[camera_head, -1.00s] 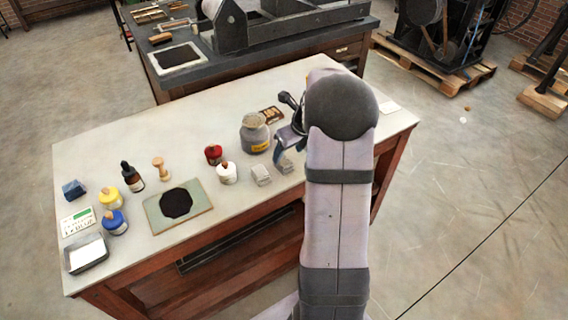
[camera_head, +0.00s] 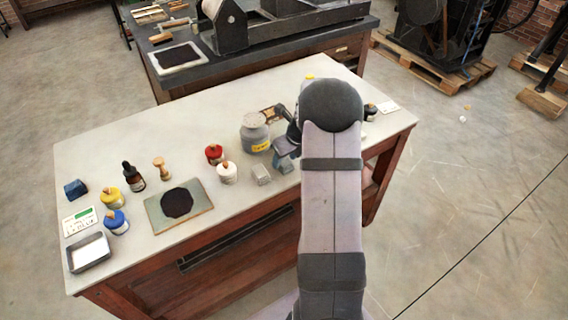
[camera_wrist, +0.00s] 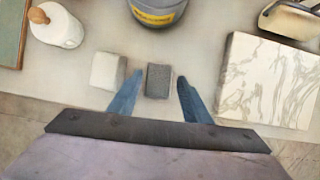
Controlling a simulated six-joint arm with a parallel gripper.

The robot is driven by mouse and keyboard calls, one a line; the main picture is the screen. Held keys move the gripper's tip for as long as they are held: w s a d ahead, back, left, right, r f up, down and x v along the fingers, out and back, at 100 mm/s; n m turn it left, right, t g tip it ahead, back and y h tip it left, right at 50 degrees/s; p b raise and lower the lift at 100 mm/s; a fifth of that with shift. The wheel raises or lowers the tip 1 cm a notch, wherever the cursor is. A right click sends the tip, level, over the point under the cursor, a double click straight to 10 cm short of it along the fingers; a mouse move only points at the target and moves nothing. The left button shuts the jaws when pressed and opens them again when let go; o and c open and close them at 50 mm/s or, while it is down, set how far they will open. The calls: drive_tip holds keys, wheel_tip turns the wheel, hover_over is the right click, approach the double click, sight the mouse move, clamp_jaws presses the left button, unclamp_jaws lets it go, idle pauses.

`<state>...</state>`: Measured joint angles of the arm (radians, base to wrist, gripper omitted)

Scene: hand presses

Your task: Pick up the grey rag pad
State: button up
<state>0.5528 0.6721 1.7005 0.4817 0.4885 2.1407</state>
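The grey rag pad (camera_wrist: 158,81), a small dark grey block, lies on the pale table in the wrist view. A lighter, whitish-grey block (camera_wrist: 107,71) lies just left of it; it also shows in the head view (camera_head: 261,174). My gripper (camera_wrist: 158,92) is open and empty, its blue fingers reaching down on either side of the dark pad with a gap on each side. The left finger is between the two blocks. In the head view my gripper (camera_head: 285,158) covers the spot where the dark pad lies.
A grey jar with a yellow label (camera_head: 254,133) stands behind the blocks. A white bottle (camera_head: 227,173) and a red one (camera_head: 214,154) stand to the left. A marbled slab (camera_wrist: 268,82) lies right of my gripper. An inked plate (camera_head: 165,220) lies further left.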

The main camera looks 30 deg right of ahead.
sight(286, 161)
drive_tip(key=c, duration=0.7)
drive_tip(key=shift+o, duration=0.2)
wheel_tip(286, 161, up, 10)
